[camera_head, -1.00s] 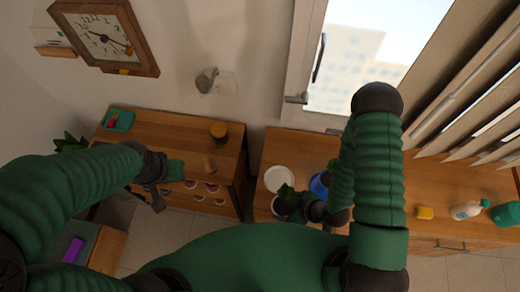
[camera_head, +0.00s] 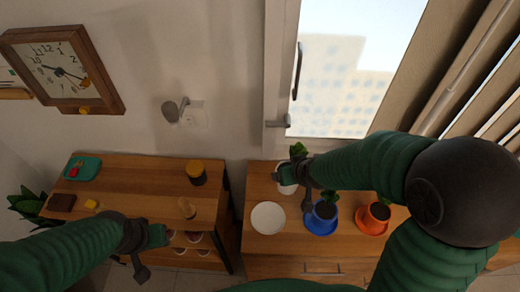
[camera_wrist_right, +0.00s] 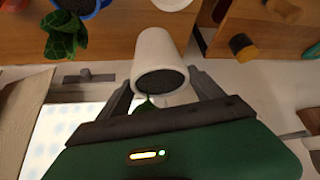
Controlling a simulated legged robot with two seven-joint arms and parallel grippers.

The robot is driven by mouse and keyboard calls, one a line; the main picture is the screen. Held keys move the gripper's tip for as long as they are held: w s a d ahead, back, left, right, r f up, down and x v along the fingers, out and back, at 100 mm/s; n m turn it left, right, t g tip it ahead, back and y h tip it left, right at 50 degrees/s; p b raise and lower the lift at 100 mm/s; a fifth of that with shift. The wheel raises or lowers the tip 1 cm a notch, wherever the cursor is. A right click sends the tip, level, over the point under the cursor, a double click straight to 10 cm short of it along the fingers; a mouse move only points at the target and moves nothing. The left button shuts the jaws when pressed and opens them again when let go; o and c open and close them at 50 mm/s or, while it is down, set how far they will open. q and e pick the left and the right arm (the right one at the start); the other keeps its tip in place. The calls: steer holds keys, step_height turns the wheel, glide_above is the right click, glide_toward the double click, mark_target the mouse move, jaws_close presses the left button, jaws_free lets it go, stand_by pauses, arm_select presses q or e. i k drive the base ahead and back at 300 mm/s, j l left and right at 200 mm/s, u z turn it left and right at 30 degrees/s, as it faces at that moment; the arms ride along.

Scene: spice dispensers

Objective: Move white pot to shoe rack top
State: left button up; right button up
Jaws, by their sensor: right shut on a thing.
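The white pot (camera_head: 287,187) holds dark soil and a green plant (camera_head: 299,150). My right gripper (camera_head: 292,177) is shut on it, behind the empty white saucer (camera_head: 268,218). In the right wrist view the pot (camera_wrist_right: 158,48) sits between both fingers (camera_wrist_right: 160,82), its soil-filled mouth towards the camera. The shoe rack (camera_head: 145,190) stands to the left, with a wooden top and shoes on the shelf below. My left gripper (camera_head: 148,252) is at the rack's front edge, apart from the pot; its jaw opening is unclear.
A blue pot (camera_head: 322,215) and an orange pot (camera_head: 374,218) stand right of the saucer. A gap separates rack and cabinet.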

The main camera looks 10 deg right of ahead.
mark_target(141, 202)
steer(key=k+j, duration=0.1)
steer(key=j, duration=0.75)
steer(key=k+j, duration=0.15)
steer(key=j, duration=0.3)
